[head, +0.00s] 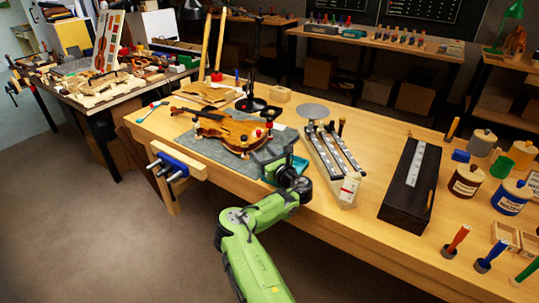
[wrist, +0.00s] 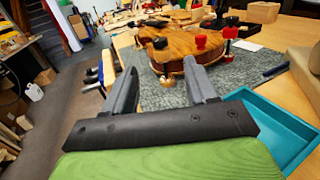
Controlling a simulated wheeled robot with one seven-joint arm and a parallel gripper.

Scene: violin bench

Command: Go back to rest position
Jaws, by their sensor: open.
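My green arm reaches over the front edge of the wooden bench (head: 370,150). My gripper (head: 262,158) is just in front of the violin body (head: 228,128), low over the grey mat (head: 205,148). In the wrist view my gripper (wrist: 162,88) has its two grey fingers spread wide with nothing between them. The violin body (wrist: 185,48) lies beyond the fingertips, with clamps with red and black knobs around its edge. I cannot tell whether a fingertip touches it.
A teal tray (wrist: 285,125) is close at the right of my gripper. A blue vise (head: 170,165) juts from the bench front. A long rack (head: 330,160), a dark case (head: 410,185) and several jars stand to the right. The floor (head: 90,220) at left is clear.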

